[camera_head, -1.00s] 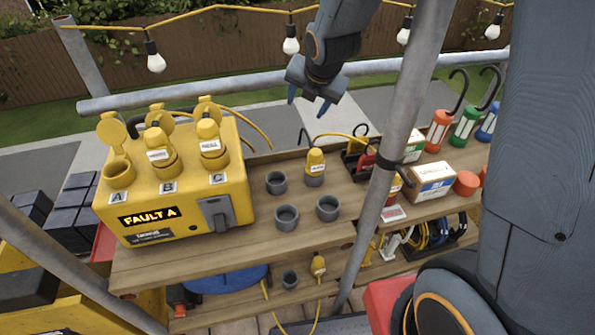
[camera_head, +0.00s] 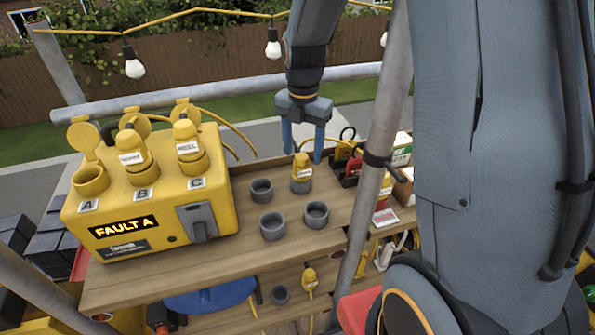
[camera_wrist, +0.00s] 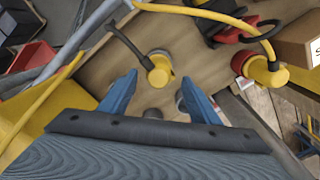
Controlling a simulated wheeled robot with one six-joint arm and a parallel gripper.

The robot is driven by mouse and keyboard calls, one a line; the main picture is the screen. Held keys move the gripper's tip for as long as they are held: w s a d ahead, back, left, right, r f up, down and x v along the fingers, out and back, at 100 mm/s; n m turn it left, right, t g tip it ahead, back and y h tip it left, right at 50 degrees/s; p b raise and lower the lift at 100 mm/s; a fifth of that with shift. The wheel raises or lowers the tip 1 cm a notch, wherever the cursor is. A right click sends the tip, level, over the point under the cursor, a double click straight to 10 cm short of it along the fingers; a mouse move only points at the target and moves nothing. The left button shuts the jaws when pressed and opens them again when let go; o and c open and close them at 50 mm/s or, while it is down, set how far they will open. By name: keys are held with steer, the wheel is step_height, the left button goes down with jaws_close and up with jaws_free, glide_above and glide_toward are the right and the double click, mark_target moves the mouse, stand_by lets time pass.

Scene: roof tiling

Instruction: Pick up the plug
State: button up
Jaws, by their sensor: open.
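A yellow plug (camera_head: 302,168) with a white label stands upright in a grey round holder on the wooden shelf. My gripper (camera_head: 303,153) is open just above and behind it, with a blue finger on each side of the plug's top in the head view. In the wrist view, the plug (camera_wrist: 160,74) with its dark cable shows just beyond and between the open fingertips (camera_wrist: 158,82). I cannot tell whether the fingers touch it. Another yellow plug (camera_head: 309,278) is on the lower shelf. Two labelled plugs sit in sockets B (camera_head: 133,155) and C (camera_head: 188,145).
The yellow box (camera_head: 150,205) reads FAULT A, and its socket A (camera_head: 90,180) is empty with the lid up. Empty grey holders (camera_head: 273,226) stand near the plug. A grey pole (camera_head: 375,180) rises to the right. A dark tray (camera_head: 347,172) is close to the right finger.

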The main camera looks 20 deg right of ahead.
mark_target(301, 155)
steer(key=shift+w+a+f+p, duration=0.1)
steer(key=shift+f+p, duration=0.25)
steer(key=shift+f, duration=0.85)
steer(key=shift+w+f+p, duration=0.1)
steer(key=shift+f+p, duration=0.25)
steer(key=shift+f, duration=0.8)
steer(key=c, duration=1.3)
